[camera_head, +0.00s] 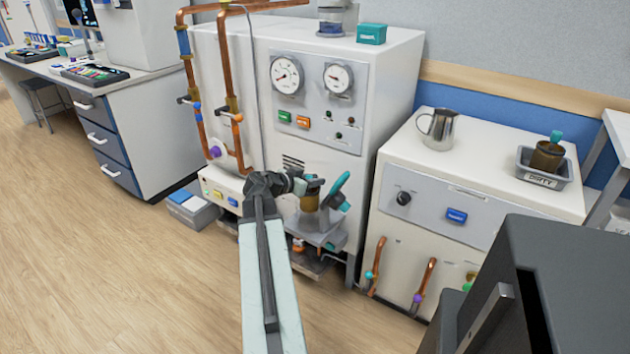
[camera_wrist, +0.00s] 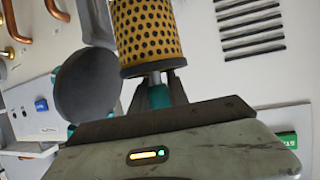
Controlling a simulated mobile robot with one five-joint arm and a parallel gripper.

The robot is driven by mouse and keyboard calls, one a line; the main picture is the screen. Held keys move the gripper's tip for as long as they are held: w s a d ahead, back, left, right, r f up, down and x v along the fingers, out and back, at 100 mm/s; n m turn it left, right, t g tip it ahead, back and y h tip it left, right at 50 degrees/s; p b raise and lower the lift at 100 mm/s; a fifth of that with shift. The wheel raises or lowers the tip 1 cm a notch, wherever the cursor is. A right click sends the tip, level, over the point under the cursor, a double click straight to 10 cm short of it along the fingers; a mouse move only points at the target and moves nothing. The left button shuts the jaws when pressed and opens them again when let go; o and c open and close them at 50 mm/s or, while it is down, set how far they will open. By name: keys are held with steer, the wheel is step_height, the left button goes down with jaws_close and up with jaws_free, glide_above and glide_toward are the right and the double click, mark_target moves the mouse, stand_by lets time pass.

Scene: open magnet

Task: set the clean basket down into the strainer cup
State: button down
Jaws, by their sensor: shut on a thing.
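The clean basket (camera_wrist: 148,35) is a yellow mesh cylinder with dark holes and a teal knob. In the wrist view my gripper (camera_wrist: 160,88) is shut on this knob. The basket's far end is cut off by the frame edge. In the head view the basket (camera_head: 309,201) shows brownish under my gripper (camera_head: 311,184), over the grey strainer housing (camera_head: 322,230) at the front of the white cabinet. The cup's opening is hidden. A dark round lid with teal parts stands open beside the basket (camera_wrist: 88,85); its teal part shows at right in the head view (camera_head: 340,189).
A tray marked DIRTY (camera_head: 544,180) holds a brown basket with a teal knob on the right cabinet. A steel jug (camera_head: 437,130) stands there too. Copper pipes (camera_head: 232,90) run up the left of the gauge cabinet. A dark box (camera_head: 570,290) fills the lower right.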

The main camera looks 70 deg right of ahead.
steer(key=shift+f, duration=0.15)
steer(key=shift+f+b, duration=1.45)
steer(key=shift+b, duration=0.15)
steer(key=shift+f, duration=0.3)
steer(key=shift+f+b, duration=0.95)
steer(key=shift+b, duration=0.3)
